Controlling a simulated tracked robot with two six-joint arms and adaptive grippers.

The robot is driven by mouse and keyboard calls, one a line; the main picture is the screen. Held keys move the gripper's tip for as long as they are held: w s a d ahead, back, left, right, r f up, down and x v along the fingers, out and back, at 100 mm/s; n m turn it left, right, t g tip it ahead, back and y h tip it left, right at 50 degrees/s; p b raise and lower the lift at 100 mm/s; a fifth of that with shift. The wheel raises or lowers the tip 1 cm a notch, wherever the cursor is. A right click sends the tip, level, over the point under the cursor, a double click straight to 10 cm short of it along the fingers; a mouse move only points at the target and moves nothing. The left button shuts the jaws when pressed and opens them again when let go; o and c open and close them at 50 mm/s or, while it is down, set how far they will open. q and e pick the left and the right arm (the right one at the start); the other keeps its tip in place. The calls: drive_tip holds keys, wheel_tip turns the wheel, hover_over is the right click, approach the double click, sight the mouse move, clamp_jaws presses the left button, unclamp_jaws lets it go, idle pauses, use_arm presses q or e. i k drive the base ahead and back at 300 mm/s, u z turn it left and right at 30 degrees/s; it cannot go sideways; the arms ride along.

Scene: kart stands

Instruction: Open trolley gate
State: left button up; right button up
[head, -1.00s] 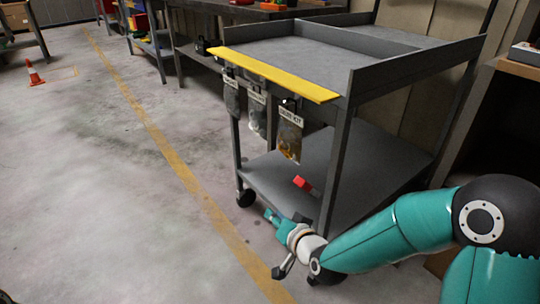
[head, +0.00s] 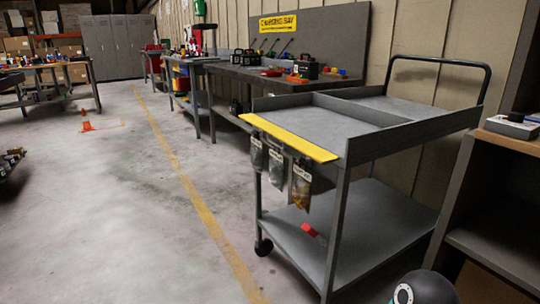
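The grey trolley (head: 352,158) stands right of centre, with a top tray, a lower shelf (head: 340,235) and a dark push handle (head: 440,62) at its far end. A flat yellow strip (head: 288,136) runs along the near left edge of the top tray; I take it as the gate, and it looks level. Several labelled clear bags (head: 301,185) hang below it. A small red piece (head: 309,229) shows at the lower shelf. A rounded part of my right arm (head: 425,288) shows at the bottom right. Neither gripper is in view.
A wooden-topped shelf unit (head: 510,145) stands close to the trolley's right. A workbench (head: 285,85) with tools stands behind. The floor left of the yellow line (head: 200,208) is mostly clear, with an orange cone (head: 86,125) far left. A dark, unclear object (head: 10,163) is at the left edge.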

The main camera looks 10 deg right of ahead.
sight(322, 156)
drive_tip(key=u, duration=0.65)
drive_tip(key=i, duration=1.65)
drive_tip(key=z, duration=0.8)
